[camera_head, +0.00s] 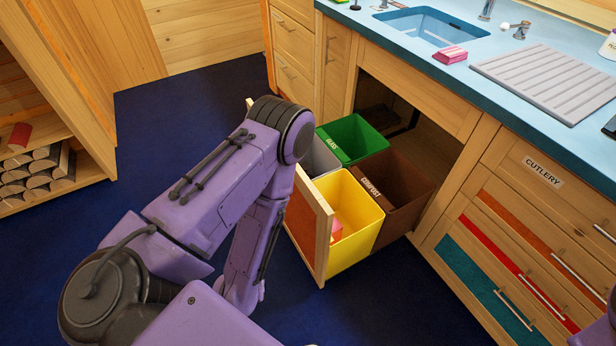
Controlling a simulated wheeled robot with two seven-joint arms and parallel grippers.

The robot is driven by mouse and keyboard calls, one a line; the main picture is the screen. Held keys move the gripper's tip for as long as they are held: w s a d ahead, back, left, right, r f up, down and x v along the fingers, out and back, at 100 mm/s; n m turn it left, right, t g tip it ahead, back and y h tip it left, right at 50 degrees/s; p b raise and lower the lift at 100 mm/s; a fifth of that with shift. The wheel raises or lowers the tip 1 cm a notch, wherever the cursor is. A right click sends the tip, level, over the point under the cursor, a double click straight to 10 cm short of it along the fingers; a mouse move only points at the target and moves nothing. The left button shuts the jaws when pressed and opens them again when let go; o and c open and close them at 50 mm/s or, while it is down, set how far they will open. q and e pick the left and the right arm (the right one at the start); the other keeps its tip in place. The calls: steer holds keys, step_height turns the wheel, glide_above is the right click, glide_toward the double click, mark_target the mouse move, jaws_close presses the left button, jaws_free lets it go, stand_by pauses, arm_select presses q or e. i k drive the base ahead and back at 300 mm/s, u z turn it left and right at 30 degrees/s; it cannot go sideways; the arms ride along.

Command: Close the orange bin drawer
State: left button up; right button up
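The bin drawer (312,225) is pulled out from the lower cabinet below the counter, with its wooden front panel facing left. It holds a green bin (352,136), a grey bin (322,160), a yellow bin (352,258) and a brown bin (402,186). No orange bin shows. Something pink-orange lies inside the yellow bin. My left arm reaches in from the lower left, bends near the drawer and hides part of its front. No fingers of my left gripper show. Only a small purple piece of my right side shows at the right edge; its gripper is out of view.
The cabinet opening (436,130) behind the bins is dark. The blue counter (500,85) carries a sink (430,24), a pink sponge (450,54) and a grey drainer (548,80). Cutlery drawers (520,250) stand right. A log shelf (32,170) stands left. Blue floor is clear between.

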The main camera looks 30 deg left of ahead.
mark_target(379, 198)
steer(key=u, duration=0.9)
steer(key=k, duration=0.5)
steer(key=z, duration=1.15)
